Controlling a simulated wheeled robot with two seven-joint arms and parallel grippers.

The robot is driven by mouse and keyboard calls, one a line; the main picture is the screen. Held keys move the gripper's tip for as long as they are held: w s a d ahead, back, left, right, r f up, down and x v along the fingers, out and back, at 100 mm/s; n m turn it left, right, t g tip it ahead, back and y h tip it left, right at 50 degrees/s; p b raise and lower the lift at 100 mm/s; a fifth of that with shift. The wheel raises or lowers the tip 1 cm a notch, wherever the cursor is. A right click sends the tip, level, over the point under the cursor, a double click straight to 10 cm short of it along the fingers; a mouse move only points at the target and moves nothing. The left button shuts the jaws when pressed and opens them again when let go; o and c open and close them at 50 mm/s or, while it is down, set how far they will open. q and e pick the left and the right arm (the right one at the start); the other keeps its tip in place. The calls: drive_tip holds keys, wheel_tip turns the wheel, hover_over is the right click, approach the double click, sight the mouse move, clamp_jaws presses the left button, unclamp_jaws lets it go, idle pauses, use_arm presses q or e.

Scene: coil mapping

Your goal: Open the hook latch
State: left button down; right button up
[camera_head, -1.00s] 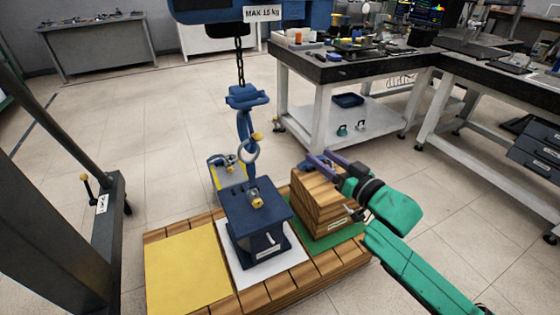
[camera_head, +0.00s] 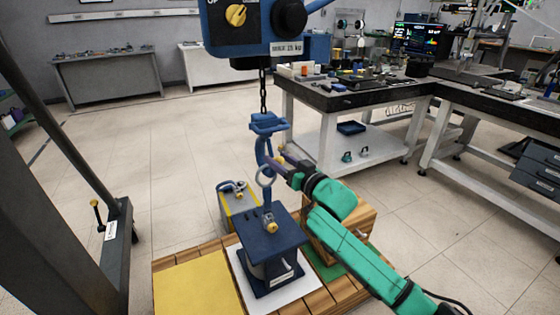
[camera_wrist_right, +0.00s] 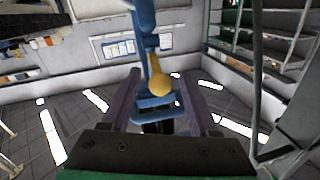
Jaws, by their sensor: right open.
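In the head view the fingers partly hide the latch. My left gripper is not in view.
Below the hook a dark blue weight (camera_head: 272,240) stands on a white mat. A yellow mat (camera_head: 196,287) is bare. The hoist body (camera_head: 262,28) hangs above.

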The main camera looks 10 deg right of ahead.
clamp_jaws()
idle(1.4)
